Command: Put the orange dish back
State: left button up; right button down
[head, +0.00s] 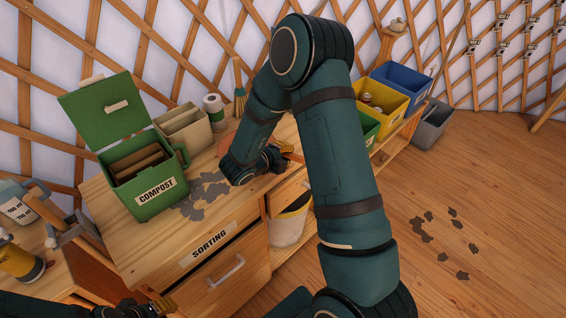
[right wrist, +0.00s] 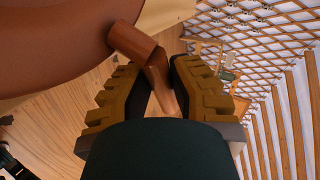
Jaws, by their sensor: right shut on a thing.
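The orange dish (right wrist: 55,40) fills the upper left of the right wrist view, its handle (right wrist: 140,48) reaching between my right gripper's ridged fingers (right wrist: 165,95). In the head view, a sliver of the dish (head: 227,143) shows at the back of the sorting counter, mostly hidden by my right arm. My right gripper (head: 284,154) is shut on the dish's handle, over the counter's right part. I cannot tell whether the dish touches the counter. My left gripper (head: 160,306) is low at the bottom left, partly cut off; its jaw state is unclear.
A green compost bin (head: 160,192) with its lid up stands on the sorting counter (head: 150,240). A beige divided box (head: 184,132) and a jar (head: 214,107) stand behind. Yellow (head: 383,96) and blue (head: 408,80) bins are right. Dark scraps lie on counter and floor.

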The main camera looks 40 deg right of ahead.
notch_tip(320, 180, down, 4)
jog(key=shift+r, duration=0.35)
jog(key=shift+b, duration=0.35)
jog(key=c, duration=1.3)
grip_release()
jog(key=shift+f, duration=0.25)
jog(key=o, duration=0.3)
jog(key=shift+r, duration=0.1)
jog(key=shift+r, duration=0.1)
